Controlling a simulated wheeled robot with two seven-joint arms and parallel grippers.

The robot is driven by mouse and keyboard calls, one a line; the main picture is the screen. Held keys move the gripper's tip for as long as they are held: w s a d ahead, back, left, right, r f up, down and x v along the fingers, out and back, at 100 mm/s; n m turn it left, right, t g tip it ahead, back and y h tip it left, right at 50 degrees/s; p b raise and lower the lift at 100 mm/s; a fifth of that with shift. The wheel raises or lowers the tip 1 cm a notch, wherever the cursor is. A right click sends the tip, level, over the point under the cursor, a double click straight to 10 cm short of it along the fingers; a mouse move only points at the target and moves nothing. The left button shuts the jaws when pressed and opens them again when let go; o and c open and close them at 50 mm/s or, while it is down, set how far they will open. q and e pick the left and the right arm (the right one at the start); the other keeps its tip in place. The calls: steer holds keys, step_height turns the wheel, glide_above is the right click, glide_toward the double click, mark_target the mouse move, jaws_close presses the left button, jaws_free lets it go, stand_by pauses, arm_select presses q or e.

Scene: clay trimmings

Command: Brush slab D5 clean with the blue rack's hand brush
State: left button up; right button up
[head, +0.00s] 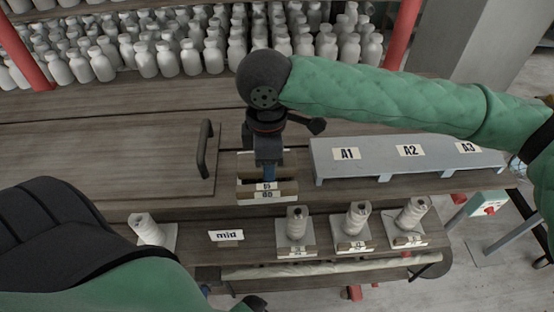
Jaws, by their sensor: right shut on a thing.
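My right arm comes in from the right, and its gripper (269,163) points down at the middle of the bench. It is shut on a narrow blue thing, seemingly the hand brush (270,173), mostly hidden by the gripper. Right below it is a brown holder with two small labels; the upper one seems to read D5 (266,186). The slab's top surface is largely hidden by the gripper, and I cannot tell whether the brush touches it. My left arm fills the lower left corner, and its jaws do not show.
A grey-blue raised stand (400,168) marked A1, A2 and A3 is right of the gripper. A dark handle (205,150) stands left. White ribbed pieces on small bases (296,224) line the lower shelf, beside a "mid" label (226,235). Several white bottles (190,58) crowd the back.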

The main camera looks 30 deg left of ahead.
mark_target(250, 161)
steer(key=shift+s+a, duration=0.5)
steer(key=shift+a, duration=0.3)
steer(key=shift+s+a, duration=0.45)
steer(key=shift+a, duration=0.3)
steer(key=shift+r, duration=3.05)
steer(key=shift+r, duration=1.5)
